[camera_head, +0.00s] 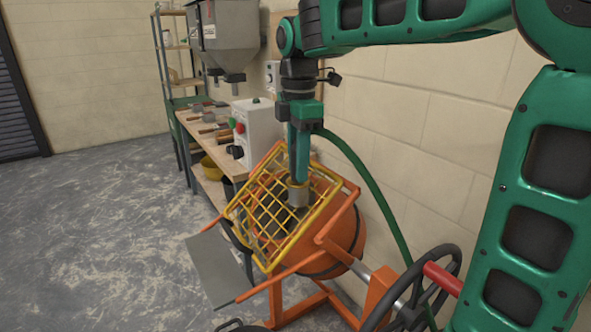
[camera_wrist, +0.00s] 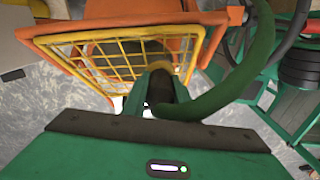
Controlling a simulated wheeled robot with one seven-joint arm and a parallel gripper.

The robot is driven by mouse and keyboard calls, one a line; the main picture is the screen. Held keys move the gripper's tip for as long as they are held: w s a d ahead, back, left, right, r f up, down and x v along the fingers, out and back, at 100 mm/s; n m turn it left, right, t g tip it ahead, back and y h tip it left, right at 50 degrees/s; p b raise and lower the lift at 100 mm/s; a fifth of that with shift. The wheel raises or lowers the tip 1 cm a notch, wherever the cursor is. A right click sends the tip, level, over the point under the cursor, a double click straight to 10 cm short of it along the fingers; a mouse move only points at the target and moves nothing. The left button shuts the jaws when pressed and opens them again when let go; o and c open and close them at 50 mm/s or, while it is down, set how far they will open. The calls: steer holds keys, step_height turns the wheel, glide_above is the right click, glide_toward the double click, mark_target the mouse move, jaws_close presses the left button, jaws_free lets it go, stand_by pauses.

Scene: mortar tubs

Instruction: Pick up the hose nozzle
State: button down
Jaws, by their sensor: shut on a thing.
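The hose nozzle (camera_head: 297,195) is a short grey cylinder with a brass-coloured collar, pointing down from the fingertips at the yellow grid of the mixer. A green hose (camera_head: 370,187) curves from beside the gripper down to the right. My gripper (camera_head: 299,172) points down and is shut on the nozzle. In the wrist view the hose (camera_wrist: 240,75) bends in to a dark part of the nozzle (camera_wrist: 160,88) between the fingers. The fingers hide much of the nozzle. Whether its tip touches the grid or passes into it, I cannot tell.
The orange mixer (camera_head: 345,225) with its yellow grid guard (camera_head: 262,215) stands right below the gripper. A dark handwheel (camera_head: 452,265) is at the lower right. A bench with tools (camera_head: 208,130) and a control box (camera_head: 258,125) stand behind. The floor at left is clear.

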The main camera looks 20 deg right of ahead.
steer(key=shift+r, duration=0.15)
steer(key=shift+r, duration=0.6)
step_height(320, 180, up, 2)
steer(key=shift+r, duration=0.25)
steer(key=s+a+r, duration=0.3)
steer(key=a+r, duration=0.4)
steer(key=a, duration=0.4)
steer(key=shift+a, duration=0.15)
steer(key=shift+s, duration=0.1)
